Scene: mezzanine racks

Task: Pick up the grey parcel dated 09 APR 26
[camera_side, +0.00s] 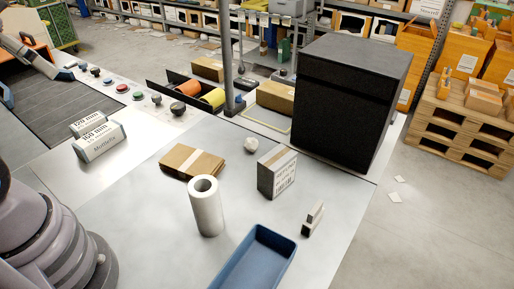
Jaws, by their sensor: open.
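A small grey parcel (266,178) stands upright on the pale worktop, right of the middle. A light strip runs over its top, and dark print covers its right face. The print is too small for me to read a date for certain. A flat brown cardboard piece (192,161) lies to its left, and a white roll (206,206) stands in front on the left. Nothing touches the parcel. My gripper is not in view; only part of my arm shows at the lower left.
A blue tray (253,258) sits at the front edge. A small grey-white block (313,219) stands right of the parcel, and a crumpled pale lump (251,145) lies behind it. A large black box (346,105) blocks the back right. A dark post (228,60) rises behind.

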